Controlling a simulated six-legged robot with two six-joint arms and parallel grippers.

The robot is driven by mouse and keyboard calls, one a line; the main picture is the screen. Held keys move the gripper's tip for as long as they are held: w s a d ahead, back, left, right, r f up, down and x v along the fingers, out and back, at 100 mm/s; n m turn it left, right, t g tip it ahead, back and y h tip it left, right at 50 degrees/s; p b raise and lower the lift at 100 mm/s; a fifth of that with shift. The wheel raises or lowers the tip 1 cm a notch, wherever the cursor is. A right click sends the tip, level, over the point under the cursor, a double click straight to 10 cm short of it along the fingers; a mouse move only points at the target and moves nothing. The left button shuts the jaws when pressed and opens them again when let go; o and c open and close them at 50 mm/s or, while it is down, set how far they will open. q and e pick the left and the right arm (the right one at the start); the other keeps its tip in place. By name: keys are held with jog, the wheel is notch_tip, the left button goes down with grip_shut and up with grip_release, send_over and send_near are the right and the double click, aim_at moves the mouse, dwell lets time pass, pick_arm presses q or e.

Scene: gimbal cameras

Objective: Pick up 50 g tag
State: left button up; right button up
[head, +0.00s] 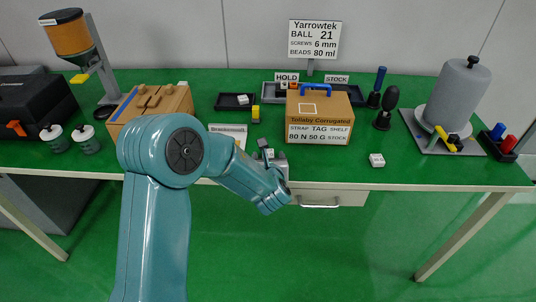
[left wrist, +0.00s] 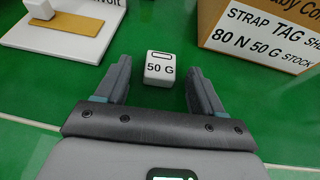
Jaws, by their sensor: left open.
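The 50 g tag (left wrist: 160,68), a small white block marked "50 G", stands on the green table in the left wrist view. My left gripper (left wrist: 156,82) is open, with one finger on each side of the tag's near part and a gap to it on both sides. There the gripper largely hides the tag. My right gripper is not in view.
The cardboard box, labelled with strap and tag values, stands just beyond and right. Another white block (head: 377,160) lies right, near the front edge. Table between them is clear.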

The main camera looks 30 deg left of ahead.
pick_arm(q)
jog(key=shift+c, duration=0.3)
jog(key=c, duration=1)
jog(key=shift+c, duration=0.3)
jog(key=shift+r, duration=0.1)
